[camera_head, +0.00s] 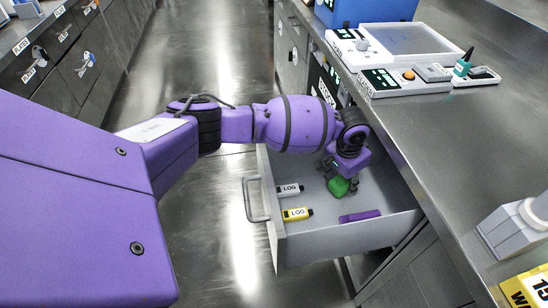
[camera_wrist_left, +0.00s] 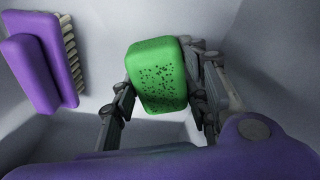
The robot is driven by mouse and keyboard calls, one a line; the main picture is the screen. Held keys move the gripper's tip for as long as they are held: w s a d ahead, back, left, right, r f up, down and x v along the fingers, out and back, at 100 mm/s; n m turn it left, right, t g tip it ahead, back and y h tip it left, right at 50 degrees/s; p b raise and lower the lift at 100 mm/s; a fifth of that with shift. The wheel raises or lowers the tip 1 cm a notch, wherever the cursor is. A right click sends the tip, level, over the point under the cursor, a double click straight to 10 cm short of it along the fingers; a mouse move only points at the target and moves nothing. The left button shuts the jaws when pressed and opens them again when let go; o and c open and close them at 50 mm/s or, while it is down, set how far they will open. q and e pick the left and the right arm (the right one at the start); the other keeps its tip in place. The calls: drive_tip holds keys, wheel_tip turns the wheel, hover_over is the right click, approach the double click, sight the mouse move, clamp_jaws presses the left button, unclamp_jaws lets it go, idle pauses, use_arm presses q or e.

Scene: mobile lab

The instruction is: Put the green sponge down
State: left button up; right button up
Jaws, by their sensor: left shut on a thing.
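The green sponge (camera_head: 339,186) is between the fingers of my left gripper (camera_head: 338,183), inside the open drawer (camera_head: 335,240). In the left wrist view the sponge (camera_wrist_left: 157,76) is a rounded green block with dark pores, and the left gripper (camera_wrist_left: 158,95) is shut on it from both sides. The drawer's grey inside (camera_wrist_left: 110,20) surrounds it. I cannot tell whether the sponge touches the drawer floor. My right gripper is not in view.
In the drawer lie a white LOG marker (camera_head: 289,190), a yellow LOG marker (camera_head: 297,214) and a purple brush (camera_head: 360,216), which also shows in the left wrist view (camera_wrist_left: 42,60). The steel counter (camera_head: 450,150) stands to the right, with devices on top.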

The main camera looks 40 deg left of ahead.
sight(342, 187)
use_arm(q)
drive_tip(key=shift+w+d+f, duration=0.1)
drive_tip(key=shift+w+f, duration=0.3)
drive_tip(key=shift+w, duration=0.1)
drive_tip(key=shift+f, duration=0.2)
drive_tip(key=shift+r, duration=0.1)
drive_tip(key=shift+s+f, duration=0.1)
drive_tip(key=shift+f, duration=0.3)
drive_tip(key=shift+s+f, duration=0.2)
drive_tip(key=shift+f, duration=0.15)
drive_tip(key=o, duration=0.9)
drive_tip(key=shift+s+f, duration=0.1)
drive_tip(key=o, duration=0.3)
drive_tip(key=shift+f, duration=0.15)
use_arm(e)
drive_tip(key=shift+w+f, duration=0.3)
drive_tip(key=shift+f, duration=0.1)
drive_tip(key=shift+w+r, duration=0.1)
